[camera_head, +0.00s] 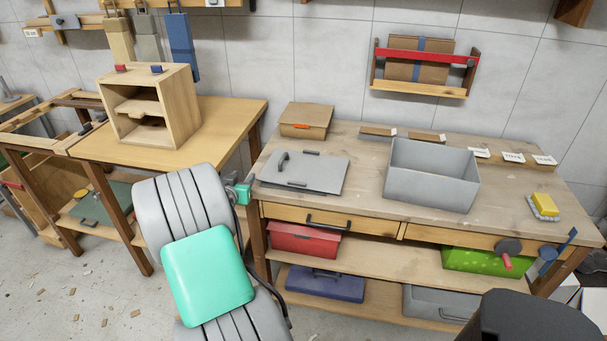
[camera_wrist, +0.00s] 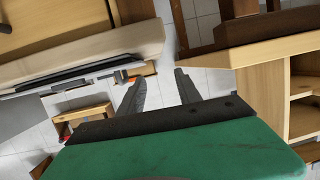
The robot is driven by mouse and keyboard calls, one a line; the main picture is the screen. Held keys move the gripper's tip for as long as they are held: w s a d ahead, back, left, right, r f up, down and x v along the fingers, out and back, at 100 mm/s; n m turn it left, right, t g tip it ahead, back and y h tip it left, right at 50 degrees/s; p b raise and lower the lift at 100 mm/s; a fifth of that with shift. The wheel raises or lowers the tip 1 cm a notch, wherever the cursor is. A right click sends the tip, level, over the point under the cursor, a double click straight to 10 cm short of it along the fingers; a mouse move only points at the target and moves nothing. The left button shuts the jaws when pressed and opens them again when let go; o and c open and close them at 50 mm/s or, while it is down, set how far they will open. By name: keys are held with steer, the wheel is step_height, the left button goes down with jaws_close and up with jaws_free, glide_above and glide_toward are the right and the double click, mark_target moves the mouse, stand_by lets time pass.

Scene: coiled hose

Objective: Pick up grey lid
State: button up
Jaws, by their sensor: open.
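The grey lid (camera_head: 318,174) lies flat on the left part of the workbench top, with dark handles on it. My gripper (camera_head: 244,188) is just left of the bench's left front corner, close to the lid but apart from it. Most of my gripper is hidden behind my forearm in the head view. In the wrist view my gripper (camera_wrist: 160,88) shows two dark fingers spread apart with nothing between them. A thin dark-and-grey edge along the pale bench top shows at the left there; I cannot tell for sure whether it is the lid.
An open grey bin (camera_head: 430,183) stands right of the lid on the workbench (camera_head: 370,206). A cardboard box (camera_head: 306,121) sits behind the lid. A wooden table (camera_head: 225,125) with a wooden cabinet (camera_head: 150,112) stands left. A red box (camera_head: 303,240) is on the shelf below.

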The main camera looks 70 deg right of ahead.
mark_target(281, 161)
steer(key=s+d+h, duration=0.1)
steer(key=s+d, duration=0.1)
steer(key=s+d+h, duration=0.1)
steer(key=s+d, duration=0.2)
steer(key=s+d+f+h, duration=0.1)
steer(key=s+d, duration=0.1)
steer(key=d, duration=0.1)
steer(key=shift+s+f+m+g, duration=0.1)
steer(key=shift+s+m+g, duration=0.1)
steer(key=shift+m+g, duration=0.2)
steer(key=d, duration=0.2)
steer(key=d+p, duration=0.1)
steer(key=d, duration=0.4)
steer(key=shift+w+d+r, duration=0.15)
steer(key=shift+w+r, duration=0.05)
steer(key=shift+w, duration=0.15)
steer(key=shift+c, duration=0.3)
jaws_close()
